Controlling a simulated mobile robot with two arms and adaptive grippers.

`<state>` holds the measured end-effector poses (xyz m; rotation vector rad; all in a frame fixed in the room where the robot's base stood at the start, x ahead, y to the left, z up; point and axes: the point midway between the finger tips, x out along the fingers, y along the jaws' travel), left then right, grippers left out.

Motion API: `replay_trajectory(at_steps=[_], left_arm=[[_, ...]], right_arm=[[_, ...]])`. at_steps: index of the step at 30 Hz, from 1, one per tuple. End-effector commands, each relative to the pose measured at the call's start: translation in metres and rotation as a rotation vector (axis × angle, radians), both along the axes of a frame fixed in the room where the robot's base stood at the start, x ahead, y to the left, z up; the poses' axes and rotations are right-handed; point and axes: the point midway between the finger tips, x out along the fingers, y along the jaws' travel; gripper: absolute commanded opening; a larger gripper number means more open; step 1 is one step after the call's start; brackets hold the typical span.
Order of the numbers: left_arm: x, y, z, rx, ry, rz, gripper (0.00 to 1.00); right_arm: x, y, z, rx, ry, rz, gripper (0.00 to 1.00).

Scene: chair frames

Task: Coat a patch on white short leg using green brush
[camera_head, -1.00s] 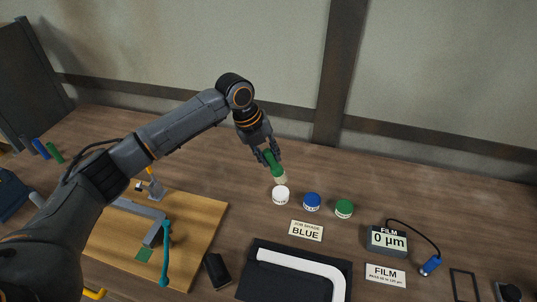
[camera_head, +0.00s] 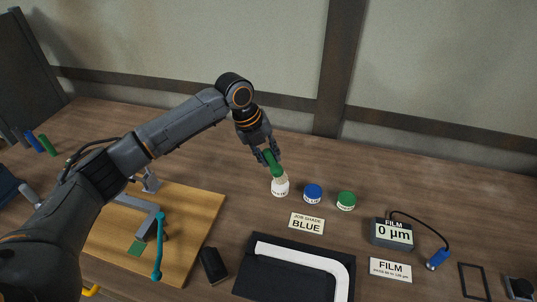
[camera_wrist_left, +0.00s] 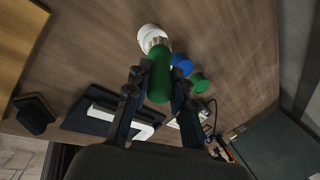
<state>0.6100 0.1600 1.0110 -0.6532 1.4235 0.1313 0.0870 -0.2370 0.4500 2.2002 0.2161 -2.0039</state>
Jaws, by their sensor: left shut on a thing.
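My left gripper (camera_head: 267,157) is shut on the green brush (camera_head: 273,163), held bristles down. The bristle end is at the white paint pot (camera_head: 280,188), overlapping its top; I cannot tell how deep it sits. The left wrist view shows the green handle (camera_wrist_left: 160,76) between the fingers and the white pot (camera_wrist_left: 150,36) beyond it. A white bent leg (camera_head: 312,257) lies on a black mat (camera_head: 262,285) at the front. A grey bent leg (camera_head: 147,215) is on the wooden board at left. My right gripper is not in view.
A blue pot (camera_head: 313,193) and a green pot (camera_head: 346,200) stand right of the white one. A "JOB SHADE BLUE" card (camera_head: 307,223) lies in front. A film gauge (camera_head: 392,233) reads 0 µm. The wooden board (camera_head: 204,215) holds a clamp and a teal-handled tool (camera_head: 159,250).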

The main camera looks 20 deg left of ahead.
Motion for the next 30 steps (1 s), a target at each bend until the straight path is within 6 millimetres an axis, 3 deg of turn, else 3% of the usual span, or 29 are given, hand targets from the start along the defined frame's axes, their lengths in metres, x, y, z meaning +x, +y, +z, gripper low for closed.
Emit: replay_trajectory(at_steps=[30], left_arm=[[0.0,0.0,-0.01,-0.001,0.0,0.0,0.0]], right_arm=[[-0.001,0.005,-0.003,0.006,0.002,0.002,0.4]])
